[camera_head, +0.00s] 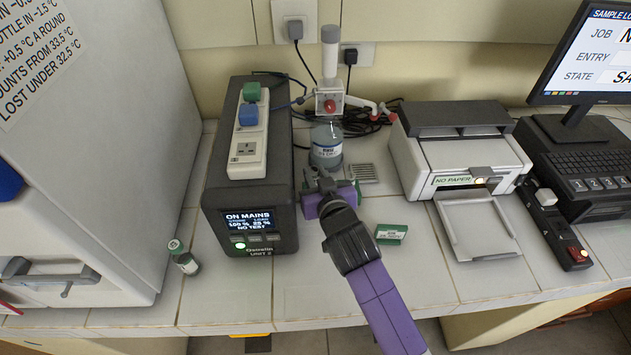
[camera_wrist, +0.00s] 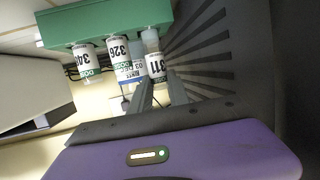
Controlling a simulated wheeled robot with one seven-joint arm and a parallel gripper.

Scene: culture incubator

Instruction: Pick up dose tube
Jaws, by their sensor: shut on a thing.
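In the wrist view, several small white-labelled tubes sit in a green rack (camera_wrist: 105,22). They are the tube marked 348 (camera_wrist: 88,62), the tube marked 326 (camera_wrist: 118,50) and the tube marked 311 (camera_wrist: 154,62). My gripper (camera_wrist: 158,92) is shut on the 311 tube, a finger on each side of its free end. Its other end still meets the rack. In the head view, my gripper (camera_head: 325,178) is beside the dark power unit (camera_head: 247,205), in front of a grey bottle (camera_head: 326,147). It hides most of the rack and the tubes there.
A small green box (camera_head: 390,234) lies right of my arm. A printer (camera_head: 458,150) with an empty tray (camera_head: 478,228) stands further right. A stand (camera_head: 330,95) and cables are behind. The tiled front counter is mostly clear.

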